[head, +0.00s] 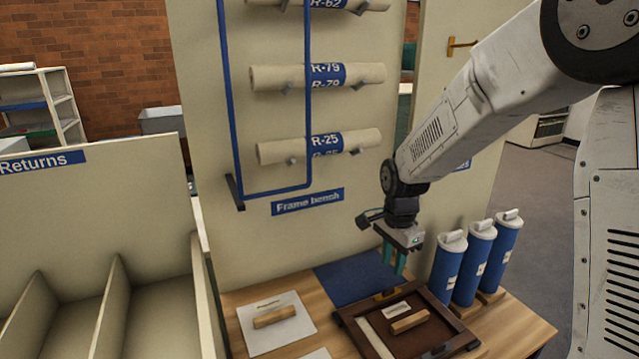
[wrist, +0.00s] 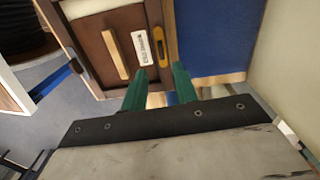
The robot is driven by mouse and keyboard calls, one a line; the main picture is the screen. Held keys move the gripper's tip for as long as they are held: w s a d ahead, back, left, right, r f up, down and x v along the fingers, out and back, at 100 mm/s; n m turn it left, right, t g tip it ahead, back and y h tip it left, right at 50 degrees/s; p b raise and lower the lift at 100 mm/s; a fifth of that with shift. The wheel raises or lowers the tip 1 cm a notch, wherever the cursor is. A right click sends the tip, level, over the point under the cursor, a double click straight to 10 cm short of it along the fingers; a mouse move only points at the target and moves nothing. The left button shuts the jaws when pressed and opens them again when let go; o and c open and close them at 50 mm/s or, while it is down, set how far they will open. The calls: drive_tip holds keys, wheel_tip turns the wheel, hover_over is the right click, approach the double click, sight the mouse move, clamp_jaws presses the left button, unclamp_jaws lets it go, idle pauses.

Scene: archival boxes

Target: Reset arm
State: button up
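My gripper (head: 393,268) hangs at the end of my arm, above the back edge of a dark brown wooden frame on the bench. Its two green fingers point down, and they also show in the wrist view (wrist: 161,78). They are apart, with bench surface visible between them and nothing held. The brown frame (head: 372,338) carries a light wooden block, a small white label and an orange-yellow piece on its back edge. In the wrist view the frame (wrist: 90,32) lies just beyond the fingertips. I cannot tell the exact height of the fingers above the bench.
A blue mat (head: 350,280) lies behind the frame. Several blue tubes with white caps (head: 478,262) stand to its right. A white card with a wooden block (head: 268,325) lies left. A panel (head: 300,235) with rolls and a blue rail rises behind; Returns bins (head: 90,220) stand left.

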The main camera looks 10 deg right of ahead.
drive_tip(key=s+d+r+n, duration=0.1)
drive_tip(key=s+r+n, duration=0.3)
drive_tip(key=s, duration=0.6)
drive_tip(key=s+d+r+n+t, duration=0.1)
drive_tip(key=s+r+n, duration=0.4)
drive_tip(key=s, duration=0.5)
drive_tip(key=s+d+r+n, duration=0.1)
drive_tip(key=s+r+n, duration=0.3)
drive_tip(key=s, duration=0.6)
wheel_tip(320, 180, up, 3)
drive_tip(key=shift+f+n, duration=0.1)
drive_tip(key=shift+n, duration=0.3)
